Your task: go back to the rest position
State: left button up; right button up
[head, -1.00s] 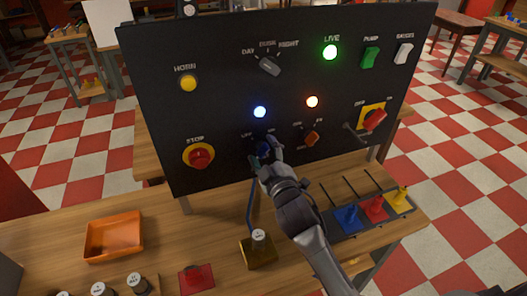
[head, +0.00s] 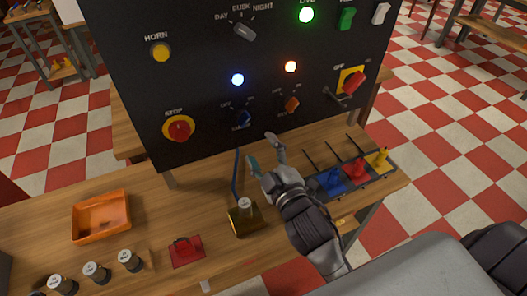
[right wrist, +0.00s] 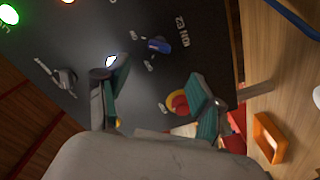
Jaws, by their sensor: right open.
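My right gripper (head: 263,151) is open and empty. It hangs in front of the black panel (head: 205,98), below and to the right of the blue selector knob (head: 243,118), and is apart from it. In the right wrist view its two fingers are spread (right wrist: 157,108), with nothing between them. The blue knob shows beyond them (right wrist: 158,46). My left gripper is in neither view.
On the table (head: 150,212) are an orange tray (head: 101,216), a brass-coloured block (head: 245,217), a red block (head: 187,252) and several capped cylinders (head: 96,271). A rack with blue, red and yellow pieces (head: 357,170) stands right of my gripper.

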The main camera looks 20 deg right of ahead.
jog(key=shift+s, duration=0.25)
dwell(0.3)
jog(key=s+d+f+m+g+h, duration=0.1)
jog(key=s+d+f+m+g, duration=0.3)
jog(key=s+f+m+g, duration=0.55)
jog(key=s+f+n+g, duration=0.1)
jog(key=s+f+g, duration=0.5)
jog(key=s, duration=0.5)
notch_tip(320, 180, down, 28)
jog(key=s+a, duration=0.1)
jog(key=s, duration=0.1)
jog(key=s+d+f+g, duration=0.1)
jog(key=s+d+f, duration=0.2)
jog(key=s+f, duration=1.2)
jog(key=shift+s+f+n, duration=0.3)
jog(key=shift+s+n, duration=0.05)
jog(key=shift+s, duration=0.4)
